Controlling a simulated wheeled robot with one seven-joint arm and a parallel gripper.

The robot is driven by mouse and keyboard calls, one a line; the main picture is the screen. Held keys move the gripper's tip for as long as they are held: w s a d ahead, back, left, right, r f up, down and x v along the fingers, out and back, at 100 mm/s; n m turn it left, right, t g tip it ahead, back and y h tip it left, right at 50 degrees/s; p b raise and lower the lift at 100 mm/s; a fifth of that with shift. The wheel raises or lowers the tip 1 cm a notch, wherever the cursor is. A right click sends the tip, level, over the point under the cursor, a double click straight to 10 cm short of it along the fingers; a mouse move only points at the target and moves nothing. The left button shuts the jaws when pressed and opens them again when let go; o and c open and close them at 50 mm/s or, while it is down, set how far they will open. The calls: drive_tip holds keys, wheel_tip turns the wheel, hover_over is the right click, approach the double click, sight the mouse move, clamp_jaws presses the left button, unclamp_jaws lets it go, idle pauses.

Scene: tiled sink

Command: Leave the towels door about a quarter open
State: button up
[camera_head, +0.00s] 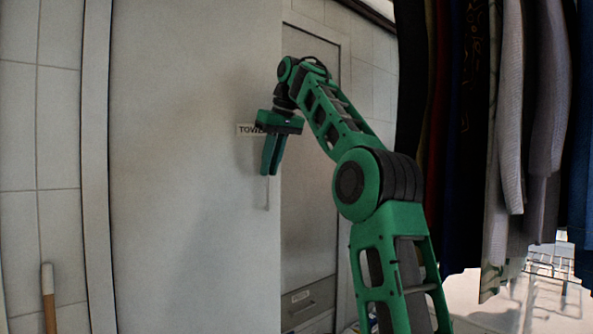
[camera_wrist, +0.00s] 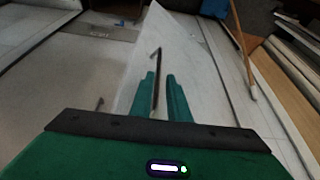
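The towels door (camera_head: 185,210) is a tall pale grey panel in the head view. Its label (camera_head: 245,130) is partly covered by my gripper, leaving "TOWE" readable. A thin upright handle (camera_head: 267,195) shows near the door's right edge, below my fingers. My gripper (camera_head: 268,172) points down in front of this edge. In the wrist view the dark handle (camera_wrist: 157,62) runs between my two green fingers (camera_wrist: 161,78). A small gap shows between the handle and the right finger, so the fingers are around it without clearly gripping. How far the door stands open is hard to tell.
Hanging clothes (camera_head: 490,120) fill the right side of the head view, beside my arm. A grey panel with a small label (camera_head: 301,296) stands right of the door. A wooden stick (camera_head: 48,298) leans at the lower left. A wire rack (camera_head: 550,275) stands at the lower right.

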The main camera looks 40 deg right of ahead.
drive_tip(key=s+d, duration=0.1)
drive_tip(key=s, duration=1)
drive_tip(key=shift+s+d+r, duration=0.15)
drive_tip(key=shift+s+d, duration=0.05)
drive_tip(key=shift+d, duration=0.2)
idle(0.6)
idle(0.7)
